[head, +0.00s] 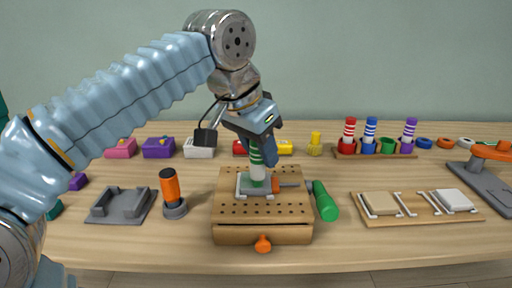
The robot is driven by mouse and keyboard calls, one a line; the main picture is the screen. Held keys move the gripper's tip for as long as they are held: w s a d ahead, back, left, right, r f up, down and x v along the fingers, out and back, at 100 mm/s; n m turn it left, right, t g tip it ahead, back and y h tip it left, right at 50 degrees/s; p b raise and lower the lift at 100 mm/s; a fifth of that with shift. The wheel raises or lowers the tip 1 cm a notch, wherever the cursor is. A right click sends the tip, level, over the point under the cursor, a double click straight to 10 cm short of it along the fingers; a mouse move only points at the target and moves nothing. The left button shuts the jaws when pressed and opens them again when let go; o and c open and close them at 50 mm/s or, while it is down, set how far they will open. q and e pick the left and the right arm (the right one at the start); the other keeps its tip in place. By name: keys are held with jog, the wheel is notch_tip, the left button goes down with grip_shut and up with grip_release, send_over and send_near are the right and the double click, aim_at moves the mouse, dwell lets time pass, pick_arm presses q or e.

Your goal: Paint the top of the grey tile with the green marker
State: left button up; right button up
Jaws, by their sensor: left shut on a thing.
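My left gripper (260,158) is shut on the green-and-white striped marker (257,174), which stands about upright over the wooden block with holes (285,211). The marker's lower end is at a light grey fixture (242,188) on that block; I cannot tell whether it touches. No green shows on the light grey tile. My right gripper is not in view.
A rack (345,155) holds red, blue and purple striped markers and a green cup (388,146). A green cylinder (325,203) lies beside the block. An orange cylinder (170,187) and a grey stand (118,207) are at left. An orange-and-grey device (485,180) is at far right.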

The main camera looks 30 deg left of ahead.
pick_arm(q)
jog(key=shift+w+d, duration=0.35)
jog(key=shift+d, duration=0.1)
jog(key=shift+w+a+p, duration=0.85)
jog(key=shift+w, duration=0.25)
jog(key=shift+s+a, duration=0.8)
jog(key=shift+a, duration=0.3)
jog(key=shift+s+d+b, duration=0.3)
jog(key=shift+s+d, duration=0.5)
jog(key=shift+s, duration=0.35)
jog(key=shift+w+d+p, duration=0.5)
jog(key=shift+w+d, duration=0.35)
jog(key=shift+d, duration=0.3)
jog(key=shift+w+a+p, duration=0.6)
jog(key=shift+w+a, duration=0.25)
jog(key=shift+w, duration=0.25)
jog(key=shift+s+a+f, duration=0.1)
jog(key=shift+s+a, duration=0.75)
jog(key=shift+a, duration=0.25)
jog(key=shift+s+d+b, duration=0.3)
jog(key=shift+s+d, duration=0.55)
jog(key=shift+s, duration=0.25)
jog(key=shift+w+d+p, duration=0.4)
jog(key=shift+w+d, duration=0.4)
jog(key=shift+d, duration=0.25)
jog(key=shift+w+a, duration=0.2)
jog(key=shift+w, duration=0.25)
jog(key=shift+w+a+p, duration=0.5)
jog(key=shift+w+a, duration=0.1)
jog(key=shift+w, duration=0.1)
